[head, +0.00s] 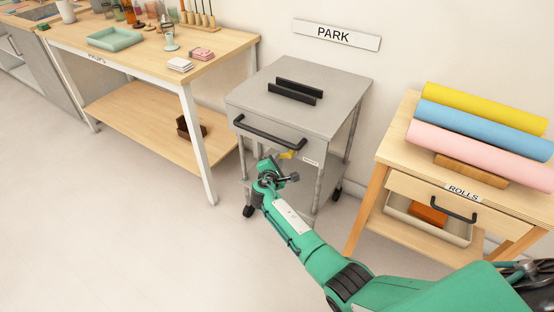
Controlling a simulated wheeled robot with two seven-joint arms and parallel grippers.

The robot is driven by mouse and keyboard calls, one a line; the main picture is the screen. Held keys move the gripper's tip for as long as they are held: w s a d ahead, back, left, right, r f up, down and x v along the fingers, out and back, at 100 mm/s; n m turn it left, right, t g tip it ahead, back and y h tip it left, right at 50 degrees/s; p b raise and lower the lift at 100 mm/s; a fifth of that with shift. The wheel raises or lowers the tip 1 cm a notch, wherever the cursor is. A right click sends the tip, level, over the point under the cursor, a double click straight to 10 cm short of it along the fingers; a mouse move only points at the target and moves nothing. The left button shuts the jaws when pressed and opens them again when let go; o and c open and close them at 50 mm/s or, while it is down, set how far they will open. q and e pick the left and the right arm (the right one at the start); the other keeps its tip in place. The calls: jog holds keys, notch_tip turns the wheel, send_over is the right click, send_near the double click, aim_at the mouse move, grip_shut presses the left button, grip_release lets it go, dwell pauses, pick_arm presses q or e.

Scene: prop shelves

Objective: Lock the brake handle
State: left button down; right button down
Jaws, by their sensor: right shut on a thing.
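The grey cart (340,90) stands against the wall under the PARK sign. A small yellow brake handle (288,155) shows on its front, below the black push bar (268,133). My right gripper (280,161) is at the cart's front and shut on the brake handle. The gripper and wrist hide part of the handle and the cart's lower front. My left gripper is not in view.
A wooden table with a green tray (114,39) and small props stands left of the cart. A wooden stand with coloured rolls (480,117) and a drawer is at the right. The PARK sign (335,35) hangs above. The floor at the front left is clear.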

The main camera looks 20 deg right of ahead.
dwell(0.3)
jog(key=c, duration=1.6)
grip_release()
jog(key=shift+c, duration=0.2)
